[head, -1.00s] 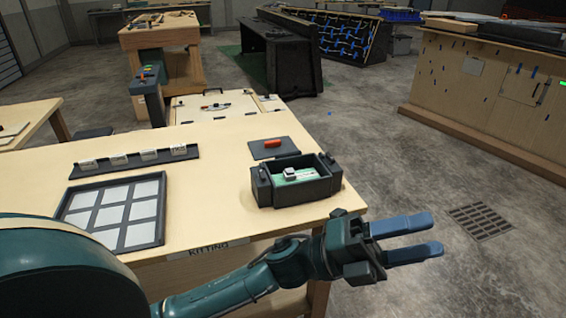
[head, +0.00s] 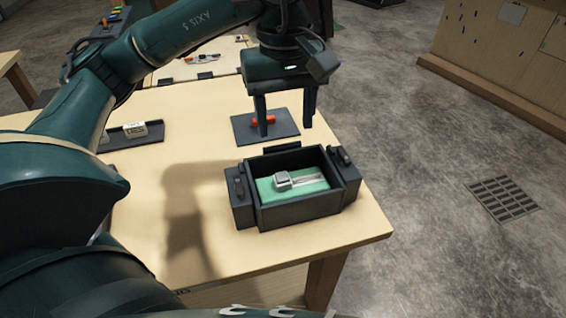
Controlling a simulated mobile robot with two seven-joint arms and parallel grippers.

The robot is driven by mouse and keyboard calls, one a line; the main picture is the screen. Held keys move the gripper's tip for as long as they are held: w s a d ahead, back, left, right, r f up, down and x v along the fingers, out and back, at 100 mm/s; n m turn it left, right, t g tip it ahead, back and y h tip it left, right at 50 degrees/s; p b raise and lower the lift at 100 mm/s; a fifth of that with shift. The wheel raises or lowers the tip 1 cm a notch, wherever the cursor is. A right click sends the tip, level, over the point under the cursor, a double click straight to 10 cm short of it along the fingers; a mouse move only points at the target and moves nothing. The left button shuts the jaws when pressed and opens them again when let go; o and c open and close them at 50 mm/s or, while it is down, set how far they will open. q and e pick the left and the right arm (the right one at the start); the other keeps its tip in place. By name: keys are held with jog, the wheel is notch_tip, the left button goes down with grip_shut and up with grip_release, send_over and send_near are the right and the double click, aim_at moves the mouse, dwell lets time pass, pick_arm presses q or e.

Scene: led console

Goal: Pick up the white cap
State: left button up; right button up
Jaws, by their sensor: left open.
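A small pale, blocky cap-like piece (head: 282,180) sits on the green board (head: 310,187) inside the dark open box (head: 300,212). A white block (head: 135,130) stands on the dark rack (head: 150,140) at the left; my arm hides the rest of that rack. I cannot tell which of these is the white cap. My left gripper (head: 285,128) points down with its fingers apart and empty. It is above and behind the box, in front of the dark mat with the orange piece in the picture. My right gripper is out of view.
An orange piece (head: 264,120) lies on a dark mat (head: 285,132) behind the box, partly covered by a finger. The box has raised dark blocks on its sides. The wooden table (head: 340,240) ends just right of it. A floor grate (head: 503,198) lies beyond.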

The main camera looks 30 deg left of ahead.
aim_at(282, 176)
pick_arm(q)
jog(key=f, duration=1.2)
jog(key=shift+s+a+f, duration=0.15)
jog(key=shift+a+f, duration=0.05)
jog(key=shift+f, duration=0.15)
jog(key=shift+c, duration=0.5)
jog(key=c, duration=0.9)
